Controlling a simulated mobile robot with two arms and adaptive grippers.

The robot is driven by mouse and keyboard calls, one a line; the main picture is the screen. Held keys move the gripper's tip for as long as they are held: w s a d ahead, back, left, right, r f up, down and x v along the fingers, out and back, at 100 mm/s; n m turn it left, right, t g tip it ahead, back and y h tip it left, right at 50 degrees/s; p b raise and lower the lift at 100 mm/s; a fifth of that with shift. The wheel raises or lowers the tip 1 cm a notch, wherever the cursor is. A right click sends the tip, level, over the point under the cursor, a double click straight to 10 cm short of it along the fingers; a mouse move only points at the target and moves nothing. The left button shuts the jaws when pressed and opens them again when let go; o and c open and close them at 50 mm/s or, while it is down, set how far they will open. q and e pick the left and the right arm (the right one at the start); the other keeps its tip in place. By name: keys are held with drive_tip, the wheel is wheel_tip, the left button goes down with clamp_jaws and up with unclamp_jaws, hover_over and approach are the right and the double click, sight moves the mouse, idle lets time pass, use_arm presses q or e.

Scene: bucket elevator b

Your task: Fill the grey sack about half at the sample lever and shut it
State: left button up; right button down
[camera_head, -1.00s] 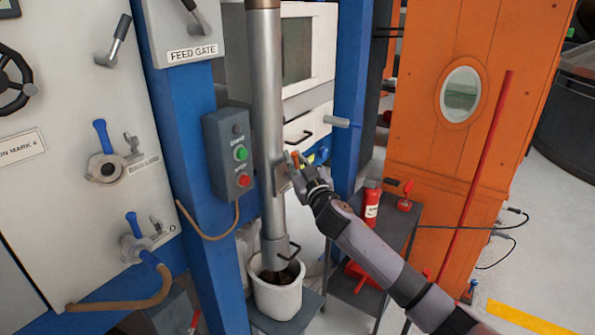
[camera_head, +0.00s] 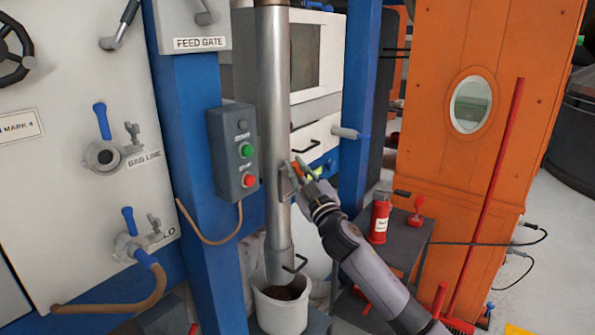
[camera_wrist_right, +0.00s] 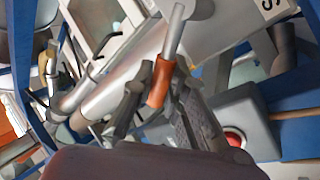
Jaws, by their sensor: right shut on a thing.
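My right gripper (camera_head: 309,179) is at the right side of the grey vertical pipe (camera_head: 273,130), beside a small fitting partway down it. It is shut on a lever with an orange-brown grip, the lever handle (camera_wrist_right: 161,82), seen close up in the right wrist view. The fingers hide part of the grip. A pale, round, open-topped container (camera_head: 280,312) stands under the pipe's lower end, with dark brown material inside. I cannot tell surely whether it is the grey sack. My left gripper is not in view.
A grey button box (camera_head: 232,150) with green and red buttons hangs on the blue post left of the pipe. A dark stand (camera_head: 407,235) with a red canister (camera_head: 380,220) is right of my forearm. An orange cabinet (camera_head: 450,165) stands behind it.

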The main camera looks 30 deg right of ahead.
drive_tip(key=c, duration=1.6)
unclamp_jaws()
drive_tip(key=shift+o, duration=0.2)
drive_tip(key=shift+s+a+f, duration=0.1)
drive_tip(key=shift+s+f, duration=0.2)
drive_tip(key=shift+s, duration=0.2)
drive_tip(key=v, duration=1.1)
